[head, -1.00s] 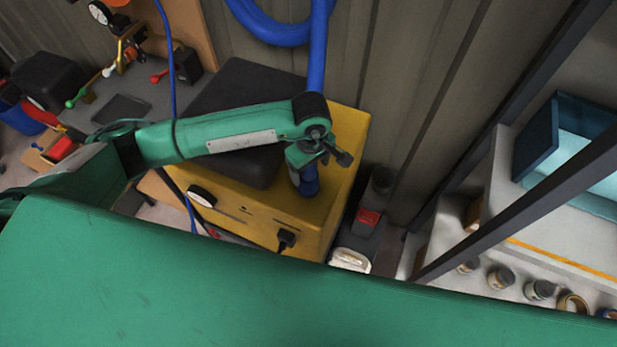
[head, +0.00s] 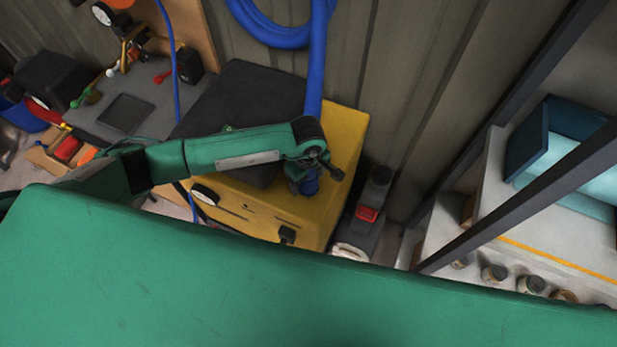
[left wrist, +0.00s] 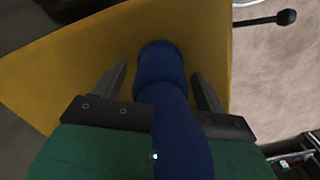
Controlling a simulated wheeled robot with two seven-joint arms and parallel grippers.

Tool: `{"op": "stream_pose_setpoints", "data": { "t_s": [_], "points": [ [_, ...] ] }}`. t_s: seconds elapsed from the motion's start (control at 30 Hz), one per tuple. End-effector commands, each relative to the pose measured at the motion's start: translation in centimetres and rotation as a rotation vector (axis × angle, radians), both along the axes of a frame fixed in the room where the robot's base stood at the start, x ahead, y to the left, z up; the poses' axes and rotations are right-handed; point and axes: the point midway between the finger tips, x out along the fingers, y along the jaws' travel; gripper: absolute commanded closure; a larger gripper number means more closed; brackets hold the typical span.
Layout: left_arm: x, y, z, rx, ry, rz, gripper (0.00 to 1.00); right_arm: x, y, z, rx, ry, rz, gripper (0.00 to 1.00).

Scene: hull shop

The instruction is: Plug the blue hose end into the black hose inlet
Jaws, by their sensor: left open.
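My left gripper (head: 304,181) points down over the top of the yellow box. It is open, with one finger on each side of the blue hose end (left wrist: 160,62). The left wrist view shows a gap between the hose and each finger. The hose end has a thicker collar and meets the yellow surface; how it is seated there is hidden. In the head view only a bit of the blue end (head: 311,186) shows beneath the gripper. I cannot make out the black hose inlet for certain; a dark round stub (head: 380,176) stands right of the box. My right gripper is not in view.
The yellow box (head: 345,130) has a gauge and a black plug on its front. A dark unit with a red switch (head: 366,214) stands to its right. A blue hose coil (head: 275,38) hangs behind. A shelf post (head: 500,225) stands right.

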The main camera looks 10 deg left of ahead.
Motion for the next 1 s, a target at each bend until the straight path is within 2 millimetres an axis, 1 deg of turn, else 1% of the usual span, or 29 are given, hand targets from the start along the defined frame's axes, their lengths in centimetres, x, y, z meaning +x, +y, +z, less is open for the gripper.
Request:
{"op": "stream_pose_setpoints", "data": {
  "t_s": [0.23, 0.27, 0.4, 0.5, 0.83, 1.0],
  "points": [
    [0.0, 0.0, 0.0, 0.0, 0.0, 0.0, 0.26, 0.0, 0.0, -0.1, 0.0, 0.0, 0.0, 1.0],
    [0.0, 0.0, 0.0, 0.0, 0.0, 0.0, 0.28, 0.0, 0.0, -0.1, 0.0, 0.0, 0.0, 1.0],
    [0.0, 0.0, 0.0, -0.001, -0.001, 0.0, 0.55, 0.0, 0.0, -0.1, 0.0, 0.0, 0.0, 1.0],
    [0.0, 0.0, 0.0, 0.0, 0.0, 0.0, 0.72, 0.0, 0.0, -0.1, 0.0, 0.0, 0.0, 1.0],
    [0.1, 0.0, 0.2, 0.0, -0.002, 0.0, 0.72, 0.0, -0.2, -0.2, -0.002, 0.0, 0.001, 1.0],
    [0.2, 0.0, 1.4, -0.001, -0.004, -0.001, 0.72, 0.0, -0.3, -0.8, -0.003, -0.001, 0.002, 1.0]
  ]
}}
